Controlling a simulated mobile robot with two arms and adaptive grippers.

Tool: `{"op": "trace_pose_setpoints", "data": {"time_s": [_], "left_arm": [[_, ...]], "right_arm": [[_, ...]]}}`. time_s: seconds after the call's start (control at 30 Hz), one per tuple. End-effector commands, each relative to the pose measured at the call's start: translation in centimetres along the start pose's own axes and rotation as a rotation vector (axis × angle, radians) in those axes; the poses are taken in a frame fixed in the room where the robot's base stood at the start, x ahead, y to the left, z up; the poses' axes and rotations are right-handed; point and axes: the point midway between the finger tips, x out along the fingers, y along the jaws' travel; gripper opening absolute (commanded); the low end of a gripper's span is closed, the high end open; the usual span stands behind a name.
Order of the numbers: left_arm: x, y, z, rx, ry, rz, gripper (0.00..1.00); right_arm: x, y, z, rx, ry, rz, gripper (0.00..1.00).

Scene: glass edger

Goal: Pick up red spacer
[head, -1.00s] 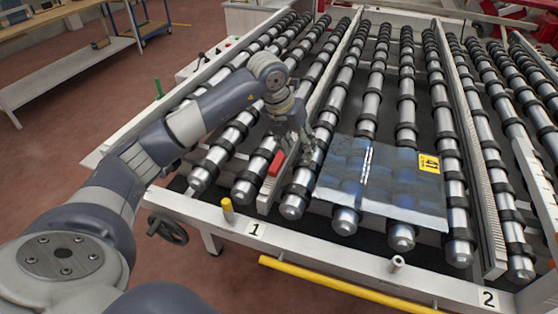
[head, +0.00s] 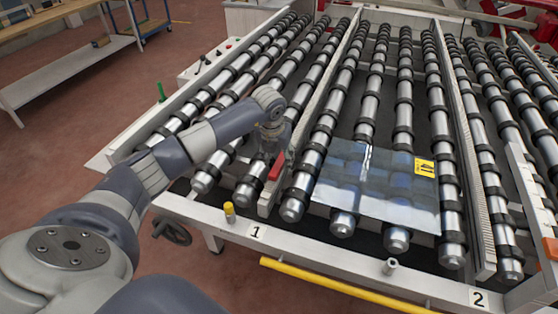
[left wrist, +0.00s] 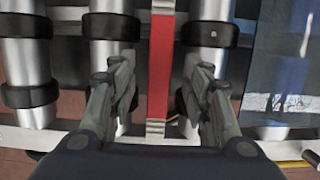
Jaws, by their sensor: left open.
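The red spacer (head: 277,166) is a small red block on the white rail between rollers, near the front of the conveyor in the head view. In the left wrist view the red spacer (left wrist: 162,70) runs upright through the middle of the picture, between the fingers. My left gripper (head: 273,158) is above the spacer in the head view, its fingers partly hard to make out. In the left wrist view my left gripper (left wrist: 160,85) is open, one finger on each side of the spacer, with gaps to both. My right gripper is not in view.
A glass sheet (head: 385,190) with a yellow label lies on the rollers right of the spacer. It also shows at the right in the left wrist view (left wrist: 285,60). The white front frame (head: 330,259) carries a yellow-capped post (head: 229,211) and a yellow bar (head: 330,288).

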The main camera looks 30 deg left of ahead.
Motion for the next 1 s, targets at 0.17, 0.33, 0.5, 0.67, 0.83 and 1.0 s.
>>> {"op": "trace_pose_setpoints", "data": {"time_s": [0.17,0.33,0.5,0.67,0.83,1.0], "left_arm": [[1.4,0.0,0.0,-0.001,0.001,0.000,0.45],[1.5,0.0,0.0,0.000,0.000,0.000,0.45],[1.5,0.0,0.0,0.000,0.000,0.000,0.16],[1.5,0.0,0.0,0.000,0.000,0.000,0.05],[1.5,0.0,0.0,0.000,-0.001,0.000,0.05],[1.2,0.0,0.1,0.000,-0.002,0.000,0.05]], "right_arm": [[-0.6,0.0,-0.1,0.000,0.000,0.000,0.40],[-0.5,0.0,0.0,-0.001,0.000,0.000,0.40],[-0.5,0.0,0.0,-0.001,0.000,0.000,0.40],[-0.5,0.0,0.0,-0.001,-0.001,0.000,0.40],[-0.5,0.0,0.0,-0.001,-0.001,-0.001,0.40],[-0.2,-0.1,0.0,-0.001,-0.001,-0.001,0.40]]}}
